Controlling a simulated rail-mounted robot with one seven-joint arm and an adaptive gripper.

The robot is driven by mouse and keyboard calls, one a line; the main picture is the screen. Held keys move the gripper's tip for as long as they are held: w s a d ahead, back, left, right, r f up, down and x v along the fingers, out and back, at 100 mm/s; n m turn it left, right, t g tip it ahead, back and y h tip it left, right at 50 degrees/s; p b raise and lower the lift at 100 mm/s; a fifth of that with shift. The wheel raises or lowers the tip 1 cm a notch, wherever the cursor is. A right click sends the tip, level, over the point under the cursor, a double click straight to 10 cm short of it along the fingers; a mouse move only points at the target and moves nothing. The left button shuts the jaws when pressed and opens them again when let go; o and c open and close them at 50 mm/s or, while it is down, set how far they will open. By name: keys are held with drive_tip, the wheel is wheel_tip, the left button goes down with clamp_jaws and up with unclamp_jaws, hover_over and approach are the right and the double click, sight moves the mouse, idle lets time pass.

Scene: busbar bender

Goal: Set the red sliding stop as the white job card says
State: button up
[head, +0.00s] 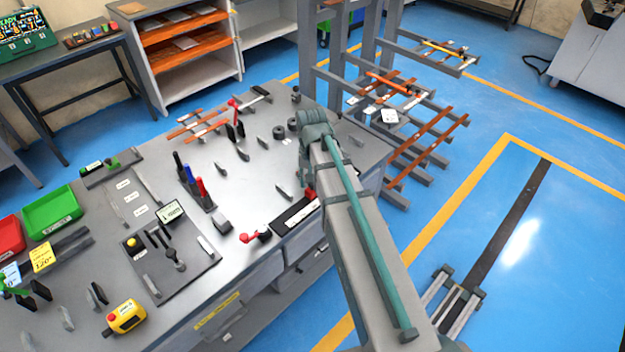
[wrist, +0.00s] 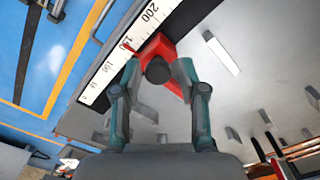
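The red sliding stop (wrist: 166,47) with its round black knob (wrist: 157,70) sits on the ruler bench edge in the wrist view. Its thin red pointer lies over the white scale (wrist: 96,86), near the middle label between 100 and 200; that label is partly covered. My gripper (wrist: 157,68) is open, one fingertip on each side of the stop; I cannot tell whether they touch it. In the head view my gripper (head: 308,190) is by the scale (head: 301,212), largely hiding the stop. A white card (head: 170,212) with dark writing stands on the bench; its writing is too small to read.
A red-handled part (head: 257,236) lies at the scale's near end. Blue, red and black handled tools (head: 194,186) stand mid-bench. A green bin (head: 52,211) and a yellow box (head: 126,317) are at left. A rack with copper bars (head: 415,150) stands behind my arm.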

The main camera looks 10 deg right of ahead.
drive_tip(key=shift+o, duration=0.4)
wheel_tip(320, 180, up, 12)
idle(0.6)
